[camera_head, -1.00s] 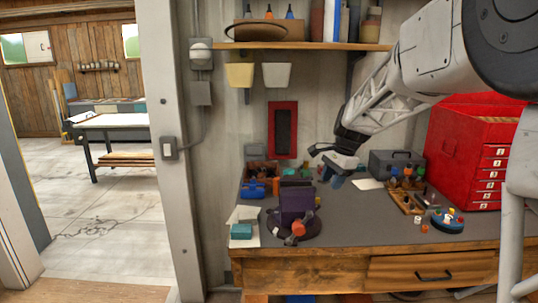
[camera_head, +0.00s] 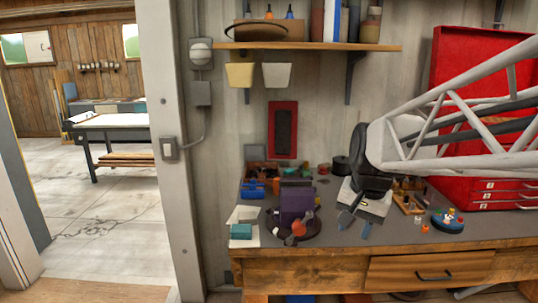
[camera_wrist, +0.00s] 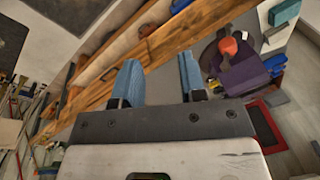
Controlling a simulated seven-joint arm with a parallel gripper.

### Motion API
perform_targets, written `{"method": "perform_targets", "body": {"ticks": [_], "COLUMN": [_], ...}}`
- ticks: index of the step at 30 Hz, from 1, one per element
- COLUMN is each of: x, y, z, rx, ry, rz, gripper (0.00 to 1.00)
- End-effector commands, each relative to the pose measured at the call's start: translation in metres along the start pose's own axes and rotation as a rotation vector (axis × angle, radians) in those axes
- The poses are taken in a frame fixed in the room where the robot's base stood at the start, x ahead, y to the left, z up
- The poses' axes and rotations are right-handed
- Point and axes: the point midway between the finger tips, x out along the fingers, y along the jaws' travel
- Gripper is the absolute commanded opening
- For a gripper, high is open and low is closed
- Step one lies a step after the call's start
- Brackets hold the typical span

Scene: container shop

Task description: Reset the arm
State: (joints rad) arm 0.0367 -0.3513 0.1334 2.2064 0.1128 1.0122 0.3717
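My gripper (camera_head: 355,225) hangs over the right middle of the workbench in the head view, fingers pointing down. In the wrist view my gripper (camera_wrist: 160,75) shows two blue-tipped fingers spread apart with nothing between them. My arm comes in from the right edge of the head view, in front of the red tool chest. The purple block-shaped object on a dark round base (camera_head: 296,205) stands left of my gripper, apart from it. An orange-red piece (camera_head: 299,227) is at its front.
The workbench (camera_head: 340,256) holds a teal box (camera_head: 241,231) at left, a blue bin (camera_head: 253,189) and a blue dish with small figures (camera_head: 447,221) at right. The red tool chest (camera_head: 470,75) stands at the back right. A wooden shelf (camera_head: 310,46) runs above.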

Motion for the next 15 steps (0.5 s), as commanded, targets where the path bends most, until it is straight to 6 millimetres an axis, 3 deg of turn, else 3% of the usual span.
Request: {"method": "perform_targets", "body": {"ticks": [15], "x": [0.016], "y": [0.063], "z": [0.118], "rx": [-0.316], "ry": [0.080], "rz": [0.051], "gripper": [0.38]}}
